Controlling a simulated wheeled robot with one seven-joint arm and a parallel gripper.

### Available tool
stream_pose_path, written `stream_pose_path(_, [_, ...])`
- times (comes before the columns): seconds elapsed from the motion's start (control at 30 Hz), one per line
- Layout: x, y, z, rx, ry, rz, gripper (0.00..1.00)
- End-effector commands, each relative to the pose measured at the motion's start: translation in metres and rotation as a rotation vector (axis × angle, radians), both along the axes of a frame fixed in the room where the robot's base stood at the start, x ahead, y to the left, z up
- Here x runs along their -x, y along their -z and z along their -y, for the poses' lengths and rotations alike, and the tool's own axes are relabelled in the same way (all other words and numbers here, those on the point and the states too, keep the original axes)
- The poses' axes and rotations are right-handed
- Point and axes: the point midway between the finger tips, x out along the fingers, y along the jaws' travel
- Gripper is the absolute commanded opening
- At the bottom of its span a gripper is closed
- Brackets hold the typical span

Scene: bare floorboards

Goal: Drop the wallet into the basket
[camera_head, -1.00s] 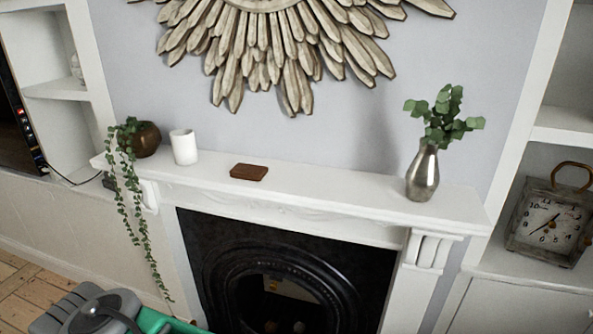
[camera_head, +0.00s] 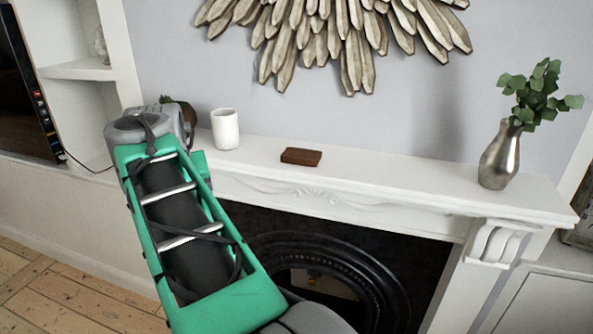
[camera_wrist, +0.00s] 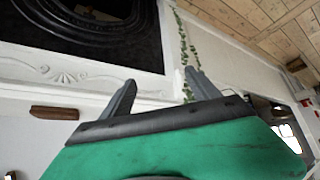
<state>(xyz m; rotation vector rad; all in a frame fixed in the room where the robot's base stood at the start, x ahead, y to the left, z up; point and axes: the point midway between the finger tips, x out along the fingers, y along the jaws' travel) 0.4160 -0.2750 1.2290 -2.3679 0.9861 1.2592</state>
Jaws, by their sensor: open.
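The wallet (camera_head: 301,156) is a small flat brown block lying on the white mantel shelf in the head view. It also shows at the left of the wrist view (camera_wrist: 54,113). My gripper (camera_wrist: 160,77) is open in the wrist view, with nothing between its fingers. The wallet lies to the left of the fingers there, apart from them. In the head view my green and grey arm reaches up toward the left end of the mantel, and the gripper itself is not visible. No basket shows in either view.
On the mantel (camera_head: 390,178) stand a white cup (camera_head: 225,130) left of the wallet and a silver vase with leaves (camera_head: 500,158) at the right. A potted trailing plant is mostly hidden behind my arm. The mantel between wallet and vase is clear.

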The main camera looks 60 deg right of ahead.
Motion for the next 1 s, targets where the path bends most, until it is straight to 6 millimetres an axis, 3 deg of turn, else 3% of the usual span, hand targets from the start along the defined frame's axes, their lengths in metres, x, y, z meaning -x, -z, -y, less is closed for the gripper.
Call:
stream_pose_path(0.03, [0.017,0.001,0.059,0.023,0.151,0.028,0.75])
stream_pose_path(0.1, [0.050,-0.019,0.126,0.057,0.335,0.065,0.81])
stream_pose_path(0.2, [0.099,-0.038,0.189,0.092,0.528,0.106,0.89])
stream_pose_path(0.23, [0.111,-0.043,0.200,0.100,0.568,0.115,0.91])
stream_pose_path(0.3, [0.130,-0.050,0.218,0.113,0.630,0.130,0.97])
stream_pose_path(0.4, [0.139,-0.048,0.230,0.117,0.658,0.134,1.00])
stream_pose_path(0.8, [0.132,-0.008,0.274,0.119,0.654,0.136,1.00])
stream_pose_path(1.0, [0.130,-0.003,0.279,0.119,0.652,0.138,1.00])
